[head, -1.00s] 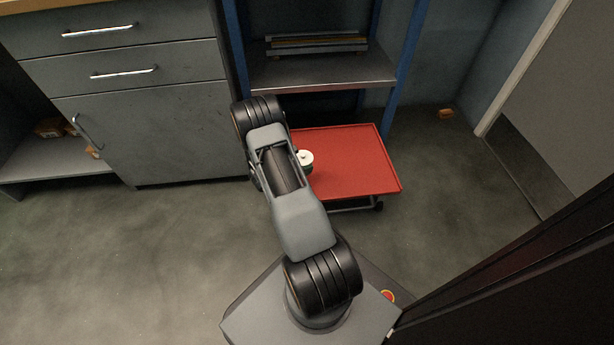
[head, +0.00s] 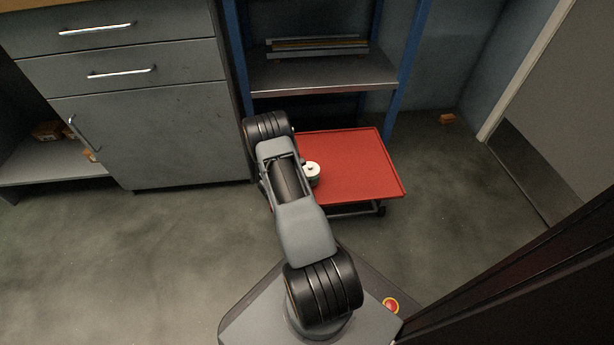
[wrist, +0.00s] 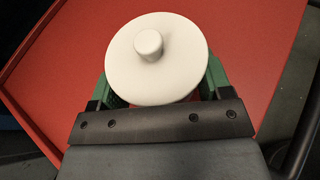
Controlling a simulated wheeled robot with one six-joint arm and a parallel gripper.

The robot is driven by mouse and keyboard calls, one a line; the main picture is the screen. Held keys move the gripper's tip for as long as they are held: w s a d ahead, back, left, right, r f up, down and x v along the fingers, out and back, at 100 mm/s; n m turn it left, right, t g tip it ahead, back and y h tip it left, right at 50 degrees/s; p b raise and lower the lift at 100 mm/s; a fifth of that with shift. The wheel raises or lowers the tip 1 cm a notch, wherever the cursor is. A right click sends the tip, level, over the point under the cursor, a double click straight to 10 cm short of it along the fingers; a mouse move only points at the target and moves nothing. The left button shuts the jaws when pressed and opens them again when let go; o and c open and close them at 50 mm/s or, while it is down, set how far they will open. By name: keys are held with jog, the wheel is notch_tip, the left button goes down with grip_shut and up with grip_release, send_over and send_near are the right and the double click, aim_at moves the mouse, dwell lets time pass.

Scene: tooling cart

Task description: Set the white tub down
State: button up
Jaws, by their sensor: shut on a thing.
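The white tub (wrist: 157,75) has a round lid with a small knob. It fills the upper middle of the wrist view, between the green fingers of my gripper (wrist: 160,88), which is shut on it. In the head view the tub (head: 312,169) shows just right of my arm, over the left part of the red cart top (head: 360,172); my arm hides the gripper there. The red surface (wrist: 262,30) lies behind and below the tub in the wrist view. I cannot tell whether the tub touches it.
The cart top is bare to the right of the tub and has a raised rim. A blue-post shelf (head: 325,74) stands behind the cart. A grey cabinet (head: 150,130) is at the left. A small orange item (head: 446,118) lies on the floor at the back right.

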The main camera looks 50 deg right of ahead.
jog(key=o, duration=0.5)
jog(key=shift+f, duration=0.15)
jog(key=o, duration=0.5)
